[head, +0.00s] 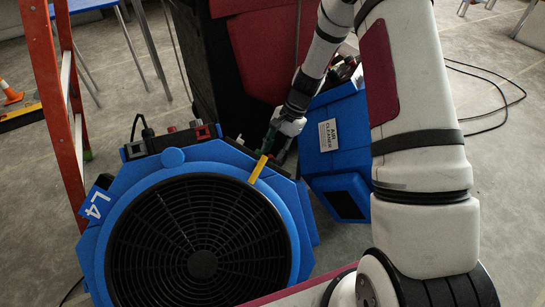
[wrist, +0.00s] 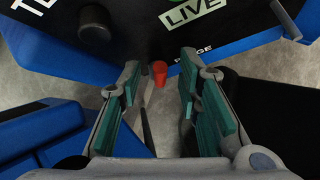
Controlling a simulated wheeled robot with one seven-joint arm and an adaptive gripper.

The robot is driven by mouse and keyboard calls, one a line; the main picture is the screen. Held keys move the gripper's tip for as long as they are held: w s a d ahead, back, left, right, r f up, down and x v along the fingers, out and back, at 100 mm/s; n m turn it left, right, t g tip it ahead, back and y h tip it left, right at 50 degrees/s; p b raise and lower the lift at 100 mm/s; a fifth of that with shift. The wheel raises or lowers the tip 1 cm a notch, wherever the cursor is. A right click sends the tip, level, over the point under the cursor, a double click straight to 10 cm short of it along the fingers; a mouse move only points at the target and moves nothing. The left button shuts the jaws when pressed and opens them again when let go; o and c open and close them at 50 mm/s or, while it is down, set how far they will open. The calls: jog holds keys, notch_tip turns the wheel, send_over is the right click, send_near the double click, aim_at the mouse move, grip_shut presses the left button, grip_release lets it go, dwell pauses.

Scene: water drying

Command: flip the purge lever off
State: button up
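In the wrist view the purge lever, a red-tipped peg (wrist: 160,73), stands at the edge of a dark, blue-sided panel (wrist: 215,48), beside a partly hidden label ending in "GE". My gripper (wrist: 161,98) is open, with one teal-padded finger on each side of the lever's line. The red tip lies between the fingertips, and I see no clear contact. In the head view my gripper (head: 277,138) is at the right top edge of the blue fan unit (head: 112,205), marked L4. The lever is not distinguishable there.
In the head view a yellow bar (head: 258,168) lies at the fan's rim. A blue air cleaner (head: 345,155) stands close right, an orange ladder (head: 48,85) left.

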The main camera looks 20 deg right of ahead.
jog(key=shift+a+f, duration=0.25)
jog(key=shift+f, duration=0.25)
grip_shut()
jog(key=shift+s, duration=0.1)
jog(key=shift+s+d+f+n+t+y+b, duration=0.1)
jog(key=shift+s+d+n+t+y+b, duration=0.25)
jog(key=shift+n+y+b, duration=0.2)
jog(key=shift+s+d+f+n+t+y, duration=0.2)
jog(key=shift+d+n+t+y, duration=0.15)
jog(key=shift+n+y, duration=0.3)
jog(key=shift+s+d+f+n+t+y, duration=0.1)
jog(key=shift+s+d+n+t+y, duration=0.2)
jog(key=shift+n, duration=0.4)
jog(key=shift+w+a, duration=0.1)
jog(key=shift+w, duration=0.05)
